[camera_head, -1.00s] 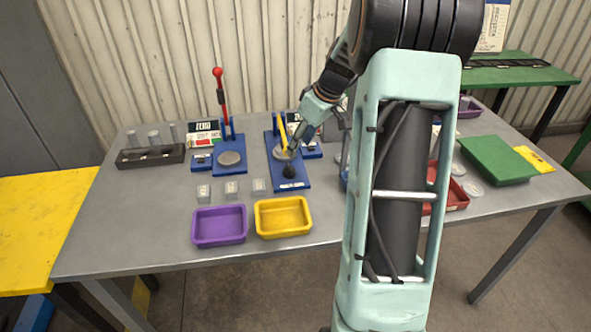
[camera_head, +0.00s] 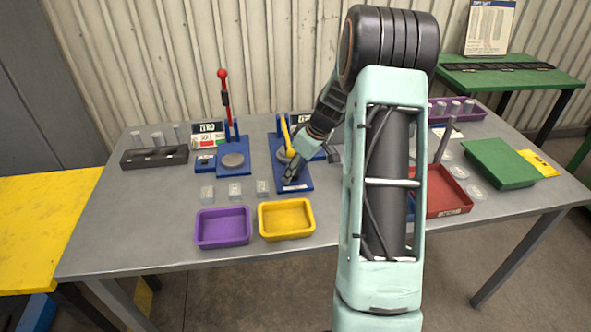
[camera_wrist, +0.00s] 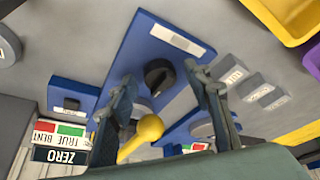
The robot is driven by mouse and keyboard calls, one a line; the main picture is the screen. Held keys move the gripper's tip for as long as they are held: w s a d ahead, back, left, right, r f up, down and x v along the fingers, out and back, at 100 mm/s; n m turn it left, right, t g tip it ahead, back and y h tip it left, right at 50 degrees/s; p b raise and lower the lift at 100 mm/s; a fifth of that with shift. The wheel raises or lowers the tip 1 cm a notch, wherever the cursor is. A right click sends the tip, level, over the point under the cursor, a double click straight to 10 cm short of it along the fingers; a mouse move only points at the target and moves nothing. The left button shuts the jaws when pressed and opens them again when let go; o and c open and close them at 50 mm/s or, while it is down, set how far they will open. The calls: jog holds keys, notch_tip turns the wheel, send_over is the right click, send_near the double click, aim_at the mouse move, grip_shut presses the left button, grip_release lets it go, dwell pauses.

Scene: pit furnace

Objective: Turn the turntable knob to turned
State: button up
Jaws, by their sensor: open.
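The black round turntable knob (camera_wrist: 157,75) sits on a blue baseplate (camera_wrist: 182,40) with a white label strip, in the wrist view. My gripper (camera_wrist: 160,88) is open, with one finger on each side of the knob in that picture; I cannot tell whether either finger touches it. In the head view my gripper (camera_head: 291,172) is low over the front part of the blue baseplate (camera_head: 302,182) and hides the knob. A yellow lever (camera_head: 288,136) stands just behind; its ball end (camera_wrist: 150,127) shows between the fingers' bases in the wrist view.
A red-knobbed lever (camera_head: 226,100) on another blue base stands to the left. Small labelled blocks (camera_head: 235,190), a purple tray (camera_head: 222,226) and a yellow tray (camera_head: 286,219) lie in front. A red tray (camera_head: 447,192) is to the right. The table's left front is clear.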

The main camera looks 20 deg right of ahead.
jog(key=c, duration=1.1)
